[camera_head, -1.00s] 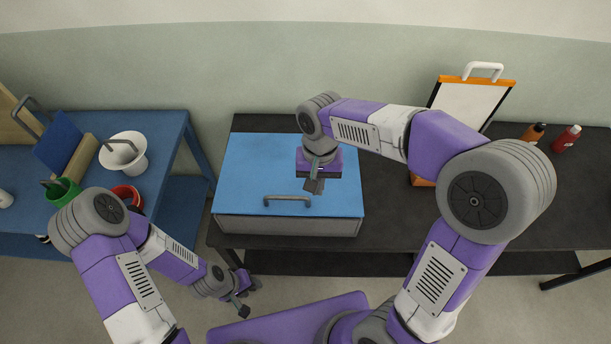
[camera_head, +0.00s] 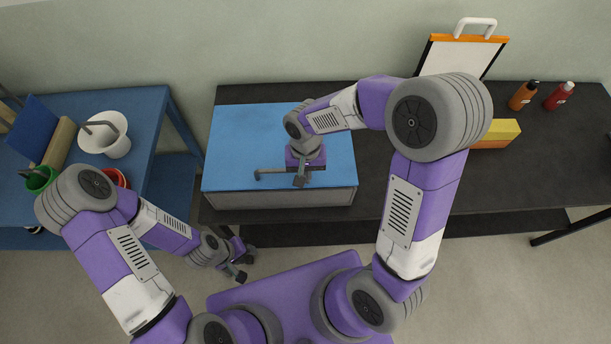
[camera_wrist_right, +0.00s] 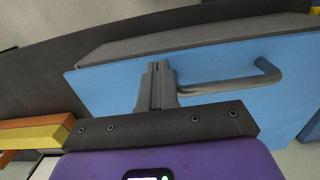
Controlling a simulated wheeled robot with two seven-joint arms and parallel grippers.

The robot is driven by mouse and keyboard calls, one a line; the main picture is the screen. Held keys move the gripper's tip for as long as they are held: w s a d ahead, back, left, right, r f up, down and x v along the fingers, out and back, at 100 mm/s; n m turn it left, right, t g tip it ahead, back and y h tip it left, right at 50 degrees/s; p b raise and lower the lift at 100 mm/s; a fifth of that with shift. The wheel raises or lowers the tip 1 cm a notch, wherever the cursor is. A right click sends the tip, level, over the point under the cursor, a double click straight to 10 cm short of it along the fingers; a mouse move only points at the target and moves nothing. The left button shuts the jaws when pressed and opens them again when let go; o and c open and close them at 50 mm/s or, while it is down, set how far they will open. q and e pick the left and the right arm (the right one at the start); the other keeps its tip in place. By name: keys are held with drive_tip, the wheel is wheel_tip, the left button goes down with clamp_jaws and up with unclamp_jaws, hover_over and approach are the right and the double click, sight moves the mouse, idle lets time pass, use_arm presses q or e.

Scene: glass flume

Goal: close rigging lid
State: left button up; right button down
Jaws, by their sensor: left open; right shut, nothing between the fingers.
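The rigging box (camera_head: 280,198) is grey and stands on the black table. Its blue lid (camera_head: 240,135) lies over the top and looks flat. A grey bar handle (camera_head: 272,173) is near the lid's front edge. My right gripper (camera_head: 300,182) is shut and empty, over the lid's front part at the handle's right end. In the right wrist view the shut fingers (camera_wrist_right: 160,72) are beside the handle (camera_wrist_right: 235,83); whether they touch it I cannot tell. My left gripper (camera_head: 241,268) is open, low in front of the tables, away from the box.
A blue table (camera_head: 150,97) at left holds a white funnel-like vessel (camera_head: 105,135), green (camera_head: 40,180) and red (camera_head: 113,178) containers. On the black table (camera_head: 545,150), a clipboard (camera_head: 460,57), a yellow-orange block (camera_head: 495,135) and two bottles (camera_head: 524,95) stand right of the box.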

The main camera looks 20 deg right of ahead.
drive_tip(key=shift+f, duration=0.5)
